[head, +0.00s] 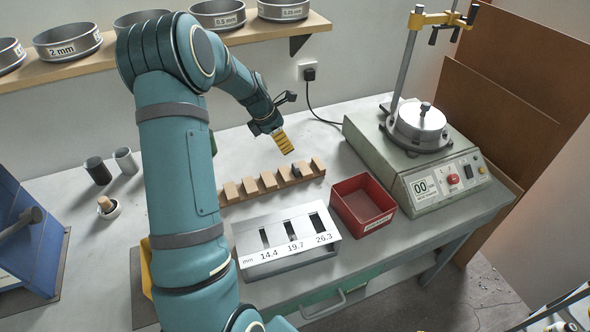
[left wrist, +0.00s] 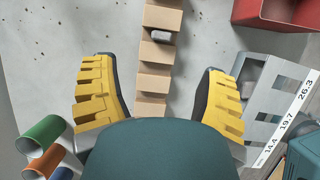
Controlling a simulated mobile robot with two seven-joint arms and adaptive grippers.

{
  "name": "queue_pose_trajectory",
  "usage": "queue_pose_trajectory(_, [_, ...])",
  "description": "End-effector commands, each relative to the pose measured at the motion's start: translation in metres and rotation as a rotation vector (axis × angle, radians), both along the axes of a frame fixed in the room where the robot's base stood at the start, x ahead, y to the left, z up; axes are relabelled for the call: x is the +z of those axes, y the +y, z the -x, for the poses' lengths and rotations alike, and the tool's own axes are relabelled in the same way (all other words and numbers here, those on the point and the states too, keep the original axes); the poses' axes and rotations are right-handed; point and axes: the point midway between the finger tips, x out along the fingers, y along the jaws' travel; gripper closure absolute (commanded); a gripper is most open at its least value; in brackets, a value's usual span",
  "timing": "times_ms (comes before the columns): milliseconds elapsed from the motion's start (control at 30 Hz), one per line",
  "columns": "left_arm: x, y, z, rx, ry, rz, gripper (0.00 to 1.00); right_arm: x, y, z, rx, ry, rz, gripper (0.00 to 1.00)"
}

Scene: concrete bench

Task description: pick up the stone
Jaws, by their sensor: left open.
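A small grey stone (head: 296,171) sits in a gap between the upright wooden blocks of a wooden rack (head: 250,198) on the bench. It also shows in the left wrist view (left wrist: 161,36), above the middle, with blocks on both sides of it. My left gripper (head: 283,142) hangs over the bench just behind the rack, above the stone. In the left wrist view, its two yellow fingers (left wrist: 158,95) are wide apart with nothing between them but the rack below. The stone lies beyond the fingertips, untouched. My right gripper is not in view.
A grey slotted gauge box (head: 286,262) marked 14.4, 19.7 and 26.3 stands in front of the rack. A red tray (head: 372,228) and a shaker machine (head: 418,165) stand to the right. Sieves sit on the shelf (head: 90,62) behind. Open tubes (left wrist: 42,130) show at lower left in the wrist view.

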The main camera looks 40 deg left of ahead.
Motion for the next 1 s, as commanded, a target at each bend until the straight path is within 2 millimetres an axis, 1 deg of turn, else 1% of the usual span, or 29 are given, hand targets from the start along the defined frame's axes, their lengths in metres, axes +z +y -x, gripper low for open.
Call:
queue_pose_trajectory(133, [-0.021, -0.004, -0.007, -0.001, 0.002, 0.002, 0.27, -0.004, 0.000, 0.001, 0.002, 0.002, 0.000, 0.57])
queue_pose_trajectory(300, [-0.051, -0.009, -0.017, -0.002, 0.003, 0.001, 0.27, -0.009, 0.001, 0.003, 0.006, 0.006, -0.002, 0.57])
queue_pose_trajectory(400, [-0.065, -0.012, -0.023, -0.002, 0.002, 0.000, 0.27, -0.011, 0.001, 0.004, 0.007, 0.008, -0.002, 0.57])
queue_pose_trajectory(500, [-0.074, -0.013, -0.026, -0.001, 0.001, 0.000, 0.27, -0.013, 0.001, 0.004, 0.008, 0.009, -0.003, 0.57])
queue_pose_trajectory(733, [-0.084, -0.015, -0.028, -0.001, 0.001, 0.002, 0.27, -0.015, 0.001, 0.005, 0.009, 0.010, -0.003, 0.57])
queue_pose_trajectory(933, [-0.112, -0.019, -0.030, 0.000, 0.002, 0.002, 0.27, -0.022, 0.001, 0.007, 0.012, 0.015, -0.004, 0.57])
queue_pose_trajectory(1000, [-0.121, -0.021, -0.035, -0.001, 0.002, 0.001, 0.27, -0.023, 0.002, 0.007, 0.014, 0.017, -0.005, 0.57])
